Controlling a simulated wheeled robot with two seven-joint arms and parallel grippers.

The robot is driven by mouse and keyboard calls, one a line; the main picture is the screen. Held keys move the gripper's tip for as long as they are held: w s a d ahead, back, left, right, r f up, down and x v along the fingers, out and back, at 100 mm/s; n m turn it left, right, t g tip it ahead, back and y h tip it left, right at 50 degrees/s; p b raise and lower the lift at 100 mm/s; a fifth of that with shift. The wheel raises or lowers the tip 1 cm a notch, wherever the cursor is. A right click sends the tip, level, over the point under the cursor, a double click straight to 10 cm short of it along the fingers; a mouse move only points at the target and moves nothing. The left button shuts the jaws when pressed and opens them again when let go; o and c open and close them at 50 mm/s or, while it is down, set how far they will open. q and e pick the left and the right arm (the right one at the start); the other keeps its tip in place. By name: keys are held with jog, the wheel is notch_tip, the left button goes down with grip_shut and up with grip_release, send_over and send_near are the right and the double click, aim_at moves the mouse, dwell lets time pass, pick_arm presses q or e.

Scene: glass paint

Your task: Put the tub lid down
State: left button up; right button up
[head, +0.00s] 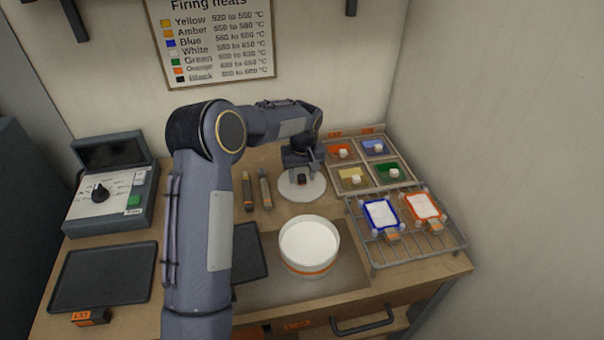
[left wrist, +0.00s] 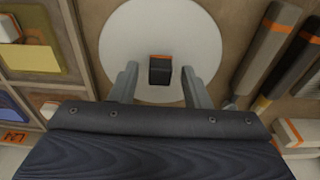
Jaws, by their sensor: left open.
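The tub lid (head: 301,189) is a white disc with a small dark knob. It lies on the workbench behind the tub, and it also shows in the left wrist view (left wrist: 128,48). The knob (left wrist: 160,70) has an orange top edge. My left gripper (head: 301,176) is over the lid, its two fingers open on either side of the knob; the wrist view shows gaps between fingers and knob (left wrist: 160,82). The round white tub (head: 309,247) with an orange band stands open in front, showing white inside. My right gripper is not in view.
A tray of colour compartments (head: 366,166) and a wire rack (head: 380,245) with two framed white tiles stand to the right. Two tools (head: 257,191) lie left of the lid. A control box (head: 112,190) and a dark tray (head: 103,275) are further left.

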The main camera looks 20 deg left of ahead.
aim_at(303, 186)
pick_arm(q)
notch_tip(303, 186, up, 11)
jog(key=s+b, duration=0.1)
jog(key=s+r+m+t+h, duration=0.1)
jog(key=s+r+m, duration=0.1)
jog(key=s+r, duration=0.6)
jog(key=s+d+f+m+t+h, duration=0.1)
jog(key=s+d+f, duration=0.1)
jog(key=s, duration=0.7)
jog(key=s+d+f+m+t+h, duration=0.1)
jog(key=s+d+f, duration=0.1)
jog(key=s, duration=0.7)
jog(key=s+d+f+m+t+h, duration=0.1)
jog(key=s+d+f, duration=0.2)
jog(key=s, duration=0.6)
jog(key=shift+s+d+m+h, duration=0.3)
jog(key=shift+s+d+m, duration=0.1)
jog(key=shift+d, duration=0.3)
